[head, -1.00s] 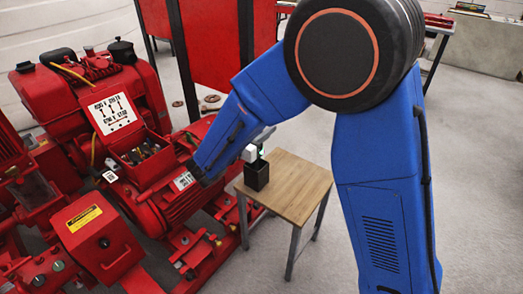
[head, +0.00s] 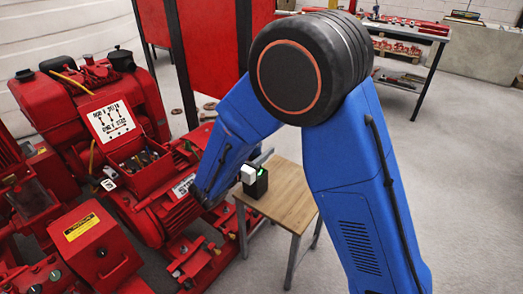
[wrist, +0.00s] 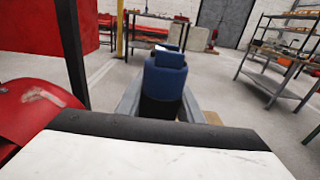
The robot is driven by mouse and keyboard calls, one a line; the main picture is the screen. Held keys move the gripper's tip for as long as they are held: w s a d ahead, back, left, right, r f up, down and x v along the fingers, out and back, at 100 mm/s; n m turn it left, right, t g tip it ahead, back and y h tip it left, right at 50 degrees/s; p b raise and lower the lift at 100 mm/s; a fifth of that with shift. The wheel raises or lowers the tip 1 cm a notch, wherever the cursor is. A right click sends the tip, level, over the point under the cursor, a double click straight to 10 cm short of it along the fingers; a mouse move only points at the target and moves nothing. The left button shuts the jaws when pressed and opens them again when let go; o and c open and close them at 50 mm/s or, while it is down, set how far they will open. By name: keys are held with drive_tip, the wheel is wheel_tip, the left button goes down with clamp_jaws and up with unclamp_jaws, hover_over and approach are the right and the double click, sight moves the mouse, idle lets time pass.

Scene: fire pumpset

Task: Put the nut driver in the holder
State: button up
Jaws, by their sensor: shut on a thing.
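The nut driver (wrist: 165,78) shows in the wrist view as a thick blue handle with a black lower part. My gripper (wrist: 160,100) is shut on it, with a grey finger on each side. In the head view my gripper (head: 262,160) is low over the small wooden table, right at the holder. The holder (head: 257,186) is a small black box standing on the table's left part. A white part of my wrist covers some of it. The nut driver's lower end is hidden, so I cannot tell whether it is inside the holder.
The wooden table (head: 285,198) has bare room right of the holder. The red pumpset (head: 150,190) stands close on the left. A red panel (head: 212,50) rises behind. A workbench (head: 410,32) stands at the back right, with open floor before it.

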drive_tip(key=o, duration=1.2)
drive_tip(key=v, duration=1.2)
drive_tip(key=shift+r, duration=0.2)
